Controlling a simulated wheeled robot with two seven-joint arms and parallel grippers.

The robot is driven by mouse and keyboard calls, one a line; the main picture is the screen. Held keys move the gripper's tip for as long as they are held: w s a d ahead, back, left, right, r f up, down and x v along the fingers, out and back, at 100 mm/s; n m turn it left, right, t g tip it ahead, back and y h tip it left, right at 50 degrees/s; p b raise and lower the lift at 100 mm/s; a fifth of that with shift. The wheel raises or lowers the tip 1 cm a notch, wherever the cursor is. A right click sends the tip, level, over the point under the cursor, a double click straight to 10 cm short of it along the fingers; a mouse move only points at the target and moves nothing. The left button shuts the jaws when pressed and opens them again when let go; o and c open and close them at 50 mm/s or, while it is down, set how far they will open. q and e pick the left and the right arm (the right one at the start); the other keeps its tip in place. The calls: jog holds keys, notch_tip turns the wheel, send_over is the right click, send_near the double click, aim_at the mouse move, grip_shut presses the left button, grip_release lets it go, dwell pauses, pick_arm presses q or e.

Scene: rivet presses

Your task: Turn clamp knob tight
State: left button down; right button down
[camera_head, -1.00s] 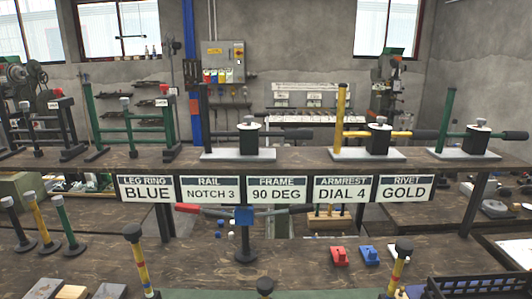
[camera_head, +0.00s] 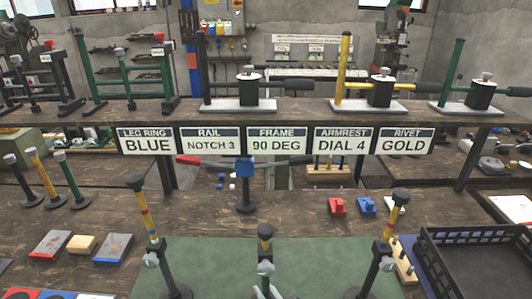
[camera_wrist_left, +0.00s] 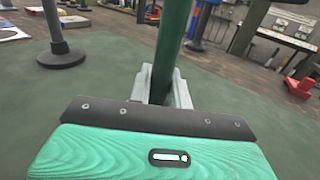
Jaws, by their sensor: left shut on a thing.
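Three upright posts stand along the front green mat (camera_head: 215,255): a left post (camera_head: 146,215), a middle green post (camera_head: 265,244) and a right post (camera_head: 392,222). The exact grip on the knob is hidden there. My right gripper is not seen.
A black tray (camera_head: 480,232) lies at right and a wooden peg block (camera_head: 404,262) beside the right post. Flat blocks (camera_head: 52,243) lie at left. A blue stand (camera_head: 245,180) stands behind the mat. A shelf with signs (camera_head: 277,141) spans the back.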

pick_arm(q)
jog(key=c, duration=1.2)
grip_release()
jog(key=shift+s+d, duration=0.3)
jog(key=shift+s, duration=0.15)
jog(key=v, duration=0.7)
jog(key=shift+s+d, duration=0.15)
jog(key=shift+d, duration=0.05)
jog(key=x, duration=0.7)
jog(key=shift+w+a, duration=0.15)
jog(key=shift+w, duration=0.1)
jog(key=shift+w+a, duration=0.35)
jog(key=shift+w, duration=0.1)
